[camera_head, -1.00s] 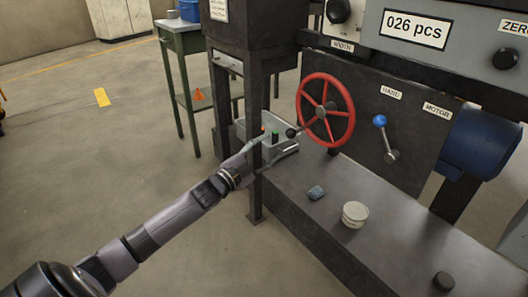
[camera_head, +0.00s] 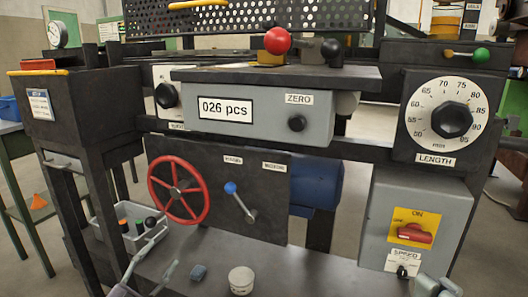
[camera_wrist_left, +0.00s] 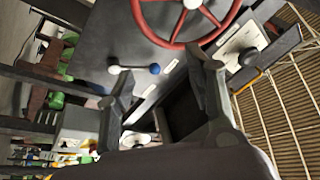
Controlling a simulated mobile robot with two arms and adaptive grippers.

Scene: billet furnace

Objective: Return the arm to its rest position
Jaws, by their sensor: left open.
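My left gripper (camera_head: 150,266) shows at the bottom left of the head view, in front of the bench with the red handwheel (camera_head: 203,195). Its two fingers are spread. In the left wrist view the open fingers (camera_wrist_left: 161,65) frame part of the dark machine, with nothing held between them. The red handwheel (camera_wrist_left: 184,40) and the blue-knobbed lever (camera_wrist_left: 134,69) lie beyond the fingertips there. A grey piece at the bottom right edge of the head view may be my right gripper (camera_head: 438,287); its jaws cannot be made out.
A grey tray (camera_head: 105,222) with coloured-top items stands left of the wheel. A small blue-grey block (camera_head: 198,272) and a pale round tin (camera_head: 241,281) sit on the bench top. The lever (camera_head: 240,201) and the red ON switch (camera_head: 411,233) are on the machine front.

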